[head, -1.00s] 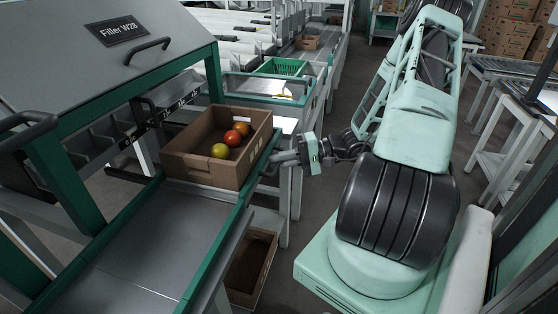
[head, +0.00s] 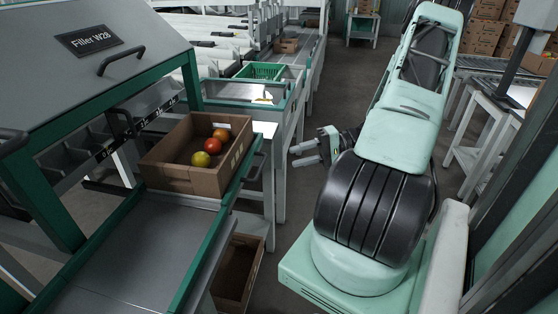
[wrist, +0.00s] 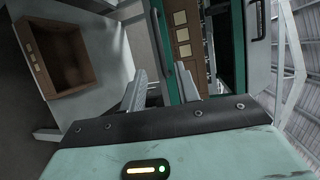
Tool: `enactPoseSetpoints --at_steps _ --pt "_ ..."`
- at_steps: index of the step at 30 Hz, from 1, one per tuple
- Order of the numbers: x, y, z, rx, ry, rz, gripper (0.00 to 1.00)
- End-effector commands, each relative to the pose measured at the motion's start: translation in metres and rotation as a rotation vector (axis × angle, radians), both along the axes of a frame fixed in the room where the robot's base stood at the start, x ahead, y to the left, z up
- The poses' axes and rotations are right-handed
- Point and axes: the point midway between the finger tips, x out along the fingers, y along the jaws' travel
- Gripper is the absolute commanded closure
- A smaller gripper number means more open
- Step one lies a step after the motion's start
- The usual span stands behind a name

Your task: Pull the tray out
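The tray (head: 135,240) is a grey sheet with a green rim on the front of Filler W28. A dark handle (head: 256,166) sits on the rim's right side. In the head view my gripper (head: 292,156) is to the right of that handle, with a gap between them. Its two fingers are apart with nothing between them. In the wrist view my open gripper (wrist: 161,70) faces the green rim (wrist: 168,50), and a dark handle (wrist: 156,22) shows beyond the fingertips. How far the tray is out is hard to tell.
A cardboard box (head: 180,179) with three tomatoes stands at the tray's far end. An empty brown box (head: 226,294) sits low beneath the rim. The filler's hood (head: 75,75) overhangs at left. Open floor (head: 296,215) lies between the filler and my base.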

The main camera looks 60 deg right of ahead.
Motion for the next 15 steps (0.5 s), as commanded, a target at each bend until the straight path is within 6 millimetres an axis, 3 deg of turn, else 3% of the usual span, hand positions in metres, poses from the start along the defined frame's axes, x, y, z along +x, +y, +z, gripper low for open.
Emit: enactPoseSetpoints --at_steps 6,15 --pt "-0.029 -0.03 0.008 -0.001 0.0 -0.003 0.68" --pt "-0.044 -0.044 0.011 0.001 -0.001 0.0 0.68"
